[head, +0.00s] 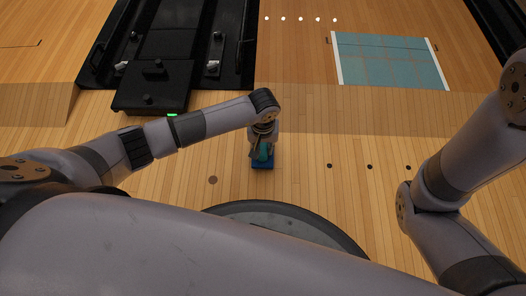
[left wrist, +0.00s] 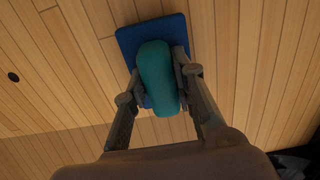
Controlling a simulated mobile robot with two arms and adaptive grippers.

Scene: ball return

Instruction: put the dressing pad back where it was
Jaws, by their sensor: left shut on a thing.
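My left gripper (head: 262,145) points down at the floor in front of my base, shut on a rounded teal block (left wrist: 157,75) with one finger on each long side. The teal block also shows between the fingers in the head view (head: 265,152). A flat blue rectangle (head: 262,165) lies just under the teal block and sticks out past it in the left wrist view (left wrist: 127,40). I take the teal and blue piece to be the dressing pad; whether the two parts are joined is hidden. My right gripper is out of view.
A black machine (head: 150,88) with a raised block stands at the back left. A teal marked panel (head: 390,60) with white edges lies on the floor at the back right. Wooden floor (head: 320,200) with several dark dots is clear right of the pad.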

